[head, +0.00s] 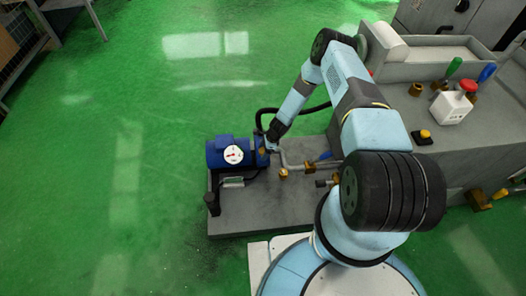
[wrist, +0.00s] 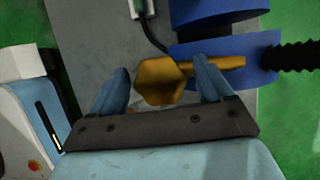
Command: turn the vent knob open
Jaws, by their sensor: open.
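A brass faceted knob (wrist: 160,82), which I take to be the vent knob, shows in the wrist view with a brass stem running right across a blue round body (wrist: 222,50). My gripper (wrist: 164,72) is open, with one blue finger on each side of the knob. The left finger stands apart from it; I cannot tell whether the right one touches the stem. In the head view my gripper (head: 268,145) is at the right end of the blue pump unit (head: 217,153), which has a white dial gauge (head: 233,155). The knob is mostly hidden there.
A black hose (head: 300,109) arches behind my gripper. Pipes with brass fittings (head: 309,168) and a blue-handled valve (head: 325,156) lie to the right on the grey base (head: 270,207). The grinder bench (head: 445,145) stands at right. Green floor is clear at left.

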